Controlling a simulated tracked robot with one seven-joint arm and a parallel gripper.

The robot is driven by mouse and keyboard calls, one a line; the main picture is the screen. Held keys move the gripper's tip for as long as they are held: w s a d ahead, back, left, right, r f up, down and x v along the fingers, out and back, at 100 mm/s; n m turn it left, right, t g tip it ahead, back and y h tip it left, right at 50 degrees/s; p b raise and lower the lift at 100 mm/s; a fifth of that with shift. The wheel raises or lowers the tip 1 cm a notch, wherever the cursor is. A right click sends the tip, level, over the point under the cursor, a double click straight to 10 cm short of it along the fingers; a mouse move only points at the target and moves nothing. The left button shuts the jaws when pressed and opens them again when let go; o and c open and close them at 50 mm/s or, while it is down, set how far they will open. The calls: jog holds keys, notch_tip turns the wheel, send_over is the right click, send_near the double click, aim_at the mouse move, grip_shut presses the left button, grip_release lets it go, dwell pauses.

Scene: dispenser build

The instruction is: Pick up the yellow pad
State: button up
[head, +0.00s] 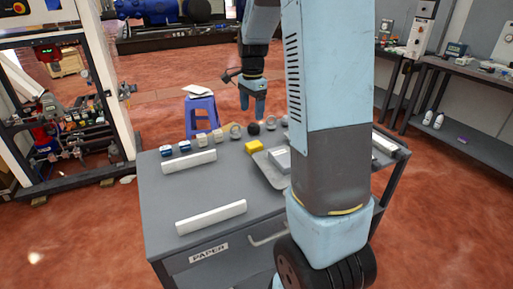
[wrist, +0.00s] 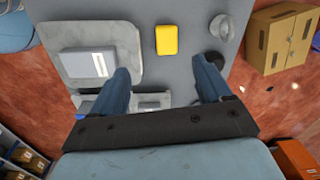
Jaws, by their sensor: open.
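The yellow pad (head: 254,146) lies on the grey cart top (head: 160,215), near its far edge, left of a grey tray. In the wrist view the yellow pad (wrist: 166,40) lies beyond my fingertips, between their lines, flat on the grey surface. My gripper (head: 253,104) hangs above the far side of the cart, fingers pointing down. In the wrist view my gripper (wrist: 162,77) is open and empty, its two blue fingers wide apart. The pad is apart from both fingers.
A grey tray (wrist: 130,68) with a grey-white block (wrist: 88,64) lies beside the pad. A round metal part (wrist: 222,28) is on its other side. Two white bars (head: 211,216) lie on the cart's left part. A purple stool (head: 203,117) stands behind.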

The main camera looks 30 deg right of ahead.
aim_at(254, 144)
jog(key=shift+m, duration=0.7)
jog(key=f, duration=0.5)
jog(key=w+d+f, duration=0.1)
jog(key=f, duration=0.5)
jog(key=w+f, duration=0.1)
jog(key=f, duration=0.4)
jog(key=shift+d+f, duration=0.2)
jog(key=shift+d, duration=0.15)
jog(key=shift+c, duration=0.4)
jog(key=c, duration=1)
jog(key=shift+o, duration=0.2)
